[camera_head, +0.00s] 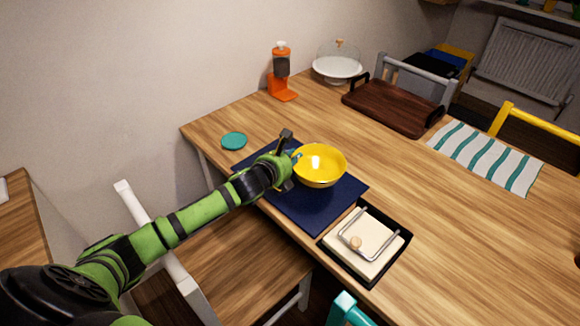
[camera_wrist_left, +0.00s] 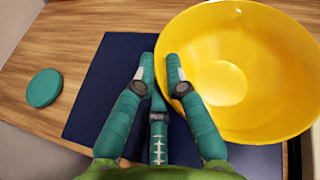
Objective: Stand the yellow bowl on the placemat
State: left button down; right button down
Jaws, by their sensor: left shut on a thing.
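The yellow bowl (camera_head: 320,165) is upright over the dark blue placemat (camera_head: 312,217) at the near left edge of the table. My left gripper (camera_head: 293,157) is shut on the left rim of the bowl. In the left wrist view, the teal fingertips (camera_wrist_left: 161,68) straddle the rim of the bowl (camera_wrist_left: 240,75), and the placemat (camera_wrist_left: 98,95) lies underneath. I cannot tell whether the bowl's base touches the placemat. My right gripper is not in view.
A teal coaster (camera_head: 234,140) lies left of the placemat, and a black napkin tray (camera_head: 398,258) is on its right. An orange grinder (camera_head: 283,80), a glass-domed stand (camera_head: 337,68) and a brown tray (camera_head: 392,106) are farther back. A striped cloth (camera_head: 484,155) lies at right.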

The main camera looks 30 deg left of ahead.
pick_arm(q)
jog(key=f, duration=0.3)
jog(key=w+a+f, duration=0.1)
jog(key=shift+f, duration=0.4)
jog(key=c, duration=1.3)
grip_release()
jog(key=shift+s+a, duration=0.1)
jog(key=v, duration=1.2)
